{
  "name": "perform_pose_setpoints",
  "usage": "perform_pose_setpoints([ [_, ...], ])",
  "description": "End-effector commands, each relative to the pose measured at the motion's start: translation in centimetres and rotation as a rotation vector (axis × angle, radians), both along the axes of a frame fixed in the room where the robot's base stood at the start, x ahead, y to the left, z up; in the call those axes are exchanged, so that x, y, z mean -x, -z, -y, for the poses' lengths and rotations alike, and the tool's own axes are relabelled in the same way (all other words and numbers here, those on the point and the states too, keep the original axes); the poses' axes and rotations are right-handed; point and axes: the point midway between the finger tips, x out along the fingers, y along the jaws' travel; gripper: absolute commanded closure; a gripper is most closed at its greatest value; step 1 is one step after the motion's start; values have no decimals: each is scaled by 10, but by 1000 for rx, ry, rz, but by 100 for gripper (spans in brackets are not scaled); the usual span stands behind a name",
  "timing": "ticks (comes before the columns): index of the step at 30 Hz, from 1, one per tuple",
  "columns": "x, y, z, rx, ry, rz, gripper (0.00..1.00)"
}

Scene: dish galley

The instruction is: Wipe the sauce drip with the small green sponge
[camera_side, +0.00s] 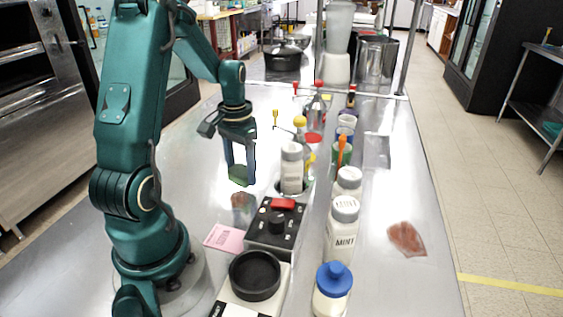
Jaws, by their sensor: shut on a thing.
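My gripper (239,172) points down over the left part of the steel counter, shut on the small green sponge (241,181). The sponge shows at the fingertips and appears to be a little above the counter. A small reddish-brown patch (238,202) lies on the counter just below it in the picture, with dark green tones that may be a reflection. A larger reddish-brown patch (407,238) lies on the right side, well away from my gripper. I cannot tell for sure which patch is the sauce drip.
A pink note (225,238) and a black control box (275,227) with a red switch stand nearby. White shaker jars (342,230), a blue-capped jar (332,290) and several bottles line the middle. The counter's right side is mostly clear.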

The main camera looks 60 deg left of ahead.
Motion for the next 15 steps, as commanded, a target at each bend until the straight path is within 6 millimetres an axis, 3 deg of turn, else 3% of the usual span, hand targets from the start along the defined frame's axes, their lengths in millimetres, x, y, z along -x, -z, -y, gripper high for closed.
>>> perform_pose_setpoints([
  [6,1,28,1,6,0,-6,77],
  [7,2,28,2,3,0,-3,75],
  [8,4,24,4,0,0,-1,82],
  [15,20,27,20,2,0,-2,84],
])
